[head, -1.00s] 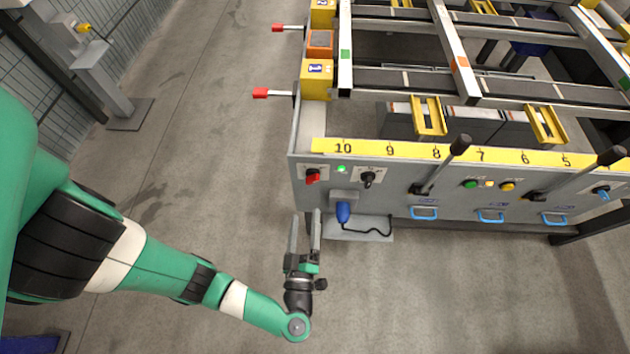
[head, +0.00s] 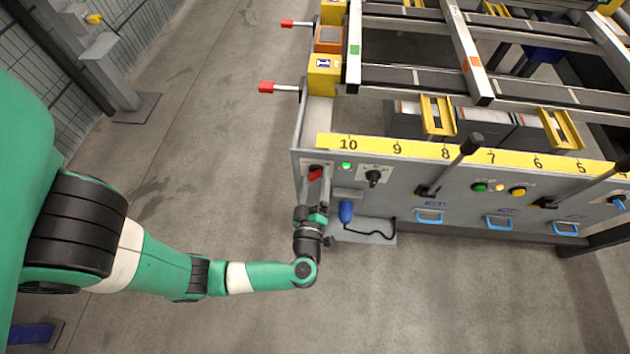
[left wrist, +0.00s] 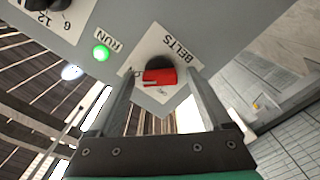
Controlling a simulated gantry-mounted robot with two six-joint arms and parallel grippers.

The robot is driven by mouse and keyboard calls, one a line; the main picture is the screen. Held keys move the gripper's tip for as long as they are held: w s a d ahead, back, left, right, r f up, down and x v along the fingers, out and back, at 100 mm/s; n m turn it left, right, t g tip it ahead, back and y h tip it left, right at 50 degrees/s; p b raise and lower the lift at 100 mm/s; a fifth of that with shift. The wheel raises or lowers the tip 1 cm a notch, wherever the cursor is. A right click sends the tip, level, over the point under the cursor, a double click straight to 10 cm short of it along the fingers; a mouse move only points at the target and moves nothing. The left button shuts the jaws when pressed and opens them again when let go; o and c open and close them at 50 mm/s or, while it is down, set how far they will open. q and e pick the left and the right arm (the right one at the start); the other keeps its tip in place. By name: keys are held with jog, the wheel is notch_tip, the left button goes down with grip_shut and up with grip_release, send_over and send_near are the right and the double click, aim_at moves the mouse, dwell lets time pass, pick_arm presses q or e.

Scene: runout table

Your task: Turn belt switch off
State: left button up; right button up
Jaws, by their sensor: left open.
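The belt switch is a red rotary knob (head: 315,172) at the left end of the grey front panel. In the left wrist view the red knob (left wrist: 159,76) sits on a white plate marked BELTS (left wrist: 172,55). A lit green RUN lamp (left wrist: 101,53) is beside it, and it also shows in the head view (head: 346,166). My left gripper (head: 315,185) is open in front of the knob. In the left wrist view its fingers (left wrist: 160,90) stand on either side of the knob, apart from each other. Whether they touch it I cannot tell. My right gripper does not show.
A black selector knob (head: 373,177), a blue plug with a cable (head: 346,211) and black levers (head: 452,163) are on the panel to the right. Red-tipped handles (head: 267,87) stick out at the table's left side.

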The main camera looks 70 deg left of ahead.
pick_arm(q)
grip_shut()
jog(key=shift+n, duration=0.4)
jog(key=n+p, duration=0.1)
jog(key=n, duration=0.1)
jog(key=shift+n, duration=0.3)
jog(key=n, duration=0.4)
jog(key=shift+n, duration=0.3)
jog(key=n+b, duration=0.1)
jog(key=n, duration=0.3)
jog(key=shift+f, duration=0.1)
jog(key=n+b, duration=0.1)
jog(key=n, duration=0.5)
jog(key=shift+b, duration=0.4)
grip_release()
